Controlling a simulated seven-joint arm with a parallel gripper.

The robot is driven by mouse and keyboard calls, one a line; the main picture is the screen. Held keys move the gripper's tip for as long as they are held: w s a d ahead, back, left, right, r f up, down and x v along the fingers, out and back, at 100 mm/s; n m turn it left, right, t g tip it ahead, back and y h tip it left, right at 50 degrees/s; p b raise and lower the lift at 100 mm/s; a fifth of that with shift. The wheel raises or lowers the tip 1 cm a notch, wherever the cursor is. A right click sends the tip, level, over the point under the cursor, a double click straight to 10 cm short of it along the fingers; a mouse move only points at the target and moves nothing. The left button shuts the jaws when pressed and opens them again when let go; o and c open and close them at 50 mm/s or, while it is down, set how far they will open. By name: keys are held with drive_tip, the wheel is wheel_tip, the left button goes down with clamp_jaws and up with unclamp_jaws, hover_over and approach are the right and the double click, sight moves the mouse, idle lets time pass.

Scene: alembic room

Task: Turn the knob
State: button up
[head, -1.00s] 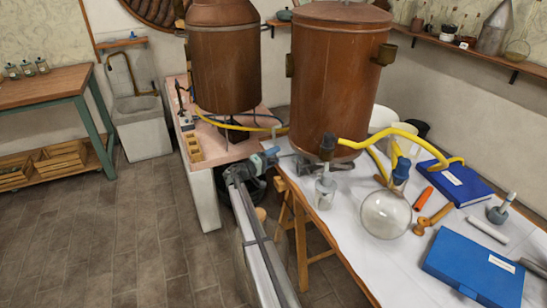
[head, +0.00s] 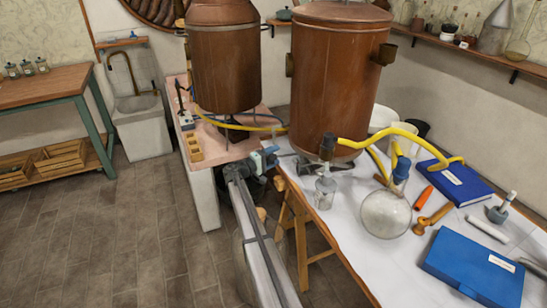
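My arm reaches in from the bottom of the head view. My gripper (head: 260,163) is at its far end, small and partly hidden by my own wrist. It is in front of the left copper vessel (head: 225,65), at the right edge of the pink worktop (head: 222,145). A small blue piece (head: 270,152) shows right at the gripper; I cannot tell whether it is the knob or whether the gripper touches it. No knob can be made out clearly. Whether the fingers are open or shut does not show.
A large copper vessel (head: 330,80) stands right of the gripper on the white-covered table (head: 320,230). Open floor (head: 140,240) lies to the left.

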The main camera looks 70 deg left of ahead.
drive_tip(key=o, duration=0.3)
drive_tip(key=shift+o, duration=0.2)
drive_tip(key=m+t, duration=0.2)
drive_tip(key=m, duration=0.4)
drive_tip(key=shift+r, duration=0.1)
drive_tip(key=v, duration=1.4)
drive_tip(key=w+d+f+g+h, duration=0.1)
drive_tip(key=w+d+f+h, duration=0.1)
drive_tip(key=d+f, duration=0.4)
drive_tip(key=w+d+f+m+g+h, duration=0.1)
drive_tip(key=w+d+f+h, duration=0.2)
drive_tip(key=d, duration=0.9)
drive_tip(key=w+d+f+h, duration=0.3)
drive_tip(key=w+d+f, duration=0.3)
drive_tip(key=d+f, duration=0.2)
drive_tip(key=shift+d+f+m+g, duration=0.3)
drive_tip(key=shift+d+g, duration=0.1)
drive_tip(key=shift+d, duration=0.65)
drive_tip(key=shift+w+a, duration=0.1)
